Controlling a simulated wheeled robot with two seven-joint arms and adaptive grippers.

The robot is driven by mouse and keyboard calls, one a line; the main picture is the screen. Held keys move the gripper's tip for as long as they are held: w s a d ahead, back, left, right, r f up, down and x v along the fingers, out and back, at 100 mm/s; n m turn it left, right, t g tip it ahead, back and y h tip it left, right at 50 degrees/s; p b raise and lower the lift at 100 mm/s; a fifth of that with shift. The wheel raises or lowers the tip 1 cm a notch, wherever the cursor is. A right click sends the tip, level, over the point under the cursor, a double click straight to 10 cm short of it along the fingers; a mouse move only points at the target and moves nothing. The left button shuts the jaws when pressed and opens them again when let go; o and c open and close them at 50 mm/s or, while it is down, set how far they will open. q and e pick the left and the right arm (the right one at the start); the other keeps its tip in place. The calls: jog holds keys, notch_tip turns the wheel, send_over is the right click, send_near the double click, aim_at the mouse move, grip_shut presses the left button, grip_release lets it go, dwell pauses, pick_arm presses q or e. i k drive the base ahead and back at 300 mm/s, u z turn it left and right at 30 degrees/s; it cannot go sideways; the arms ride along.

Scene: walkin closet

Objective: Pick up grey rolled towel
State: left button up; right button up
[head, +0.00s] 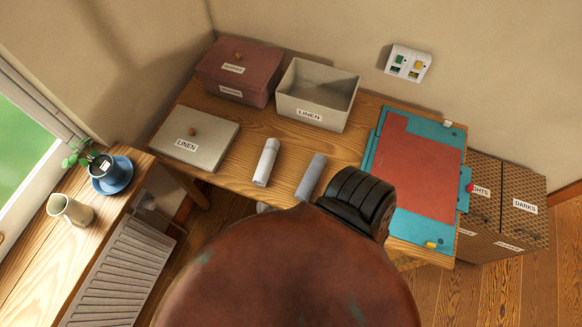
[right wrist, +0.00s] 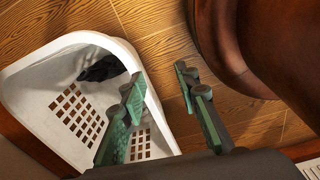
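The grey rolled towel (head: 311,176) lies on the wooden table near its front edge in the head view. A white rolled towel (head: 266,162) lies to its left, with a gap between them. My right gripper (right wrist: 158,82) shows in the right wrist view with its two green fingers spread apart and nothing between them. It is over the floor and a white basket, and no towel shows in that view. Neither gripper can be made out in the head view. My left gripper is not in view.
The table holds a red-brown box (head: 239,71), an open linen box (head: 318,93), a lid (head: 195,136) and a red and teal board (head: 411,168). A black ribbed part is close right of the grey towel. A white basket (right wrist: 75,42) holds dark cloth.

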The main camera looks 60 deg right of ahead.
aim_at(307, 184)
jog(key=z, duration=1.95)
jog(key=k, duration=1.35)
jog(key=u, duration=0.55)
jog(key=i, duration=0.9)
jog(key=z, duration=0.1)
